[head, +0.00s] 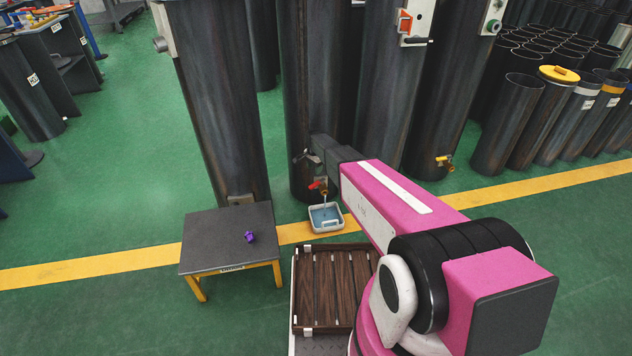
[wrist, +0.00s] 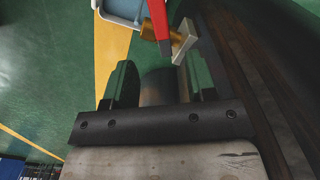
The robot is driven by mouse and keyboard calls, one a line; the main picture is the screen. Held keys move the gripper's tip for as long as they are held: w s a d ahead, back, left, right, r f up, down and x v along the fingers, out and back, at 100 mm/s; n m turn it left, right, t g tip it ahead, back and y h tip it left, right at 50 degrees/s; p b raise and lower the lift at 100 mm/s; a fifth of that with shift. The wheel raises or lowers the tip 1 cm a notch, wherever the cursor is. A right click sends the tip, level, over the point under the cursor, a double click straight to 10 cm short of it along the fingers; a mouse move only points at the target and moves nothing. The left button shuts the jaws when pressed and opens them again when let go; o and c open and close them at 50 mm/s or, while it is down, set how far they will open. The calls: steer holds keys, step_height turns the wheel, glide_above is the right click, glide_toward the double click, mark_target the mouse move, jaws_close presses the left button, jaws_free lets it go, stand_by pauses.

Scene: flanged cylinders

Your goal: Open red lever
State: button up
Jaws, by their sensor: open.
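The red lever (head: 315,185) sits on a small brass valve (head: 324,184) low on the front of a tall dark cylinder (head: 312,90). In the wrist view the red lever (wrist: 158,20) shows at the top edge, with the brass fitting (wrist: 176,33) and a grey end piece beside it. My gripper (head: 309,157) is just above the lever in the head view. In the wrist view my gripper (wrist: 161,78) has its two fingers apart with nothing held between them. The lever lies beyond the fingertips, apart from them.
A pale basin (head: 327,227) with blue contents stands below the valve. A low table (head: 215,240) with a purple object (head: 250,237) is at left. A slatted wooden crate (head: 318,321) is in front. Another cylinder has a yellow valve (head: 445,162) at right.

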mark_target(314, 184)
step_height(314, 184, down, 10)
steer(key=shift+f, duration=0.2)
steer(key=shift+s, duration=0.1)
jaws_close()
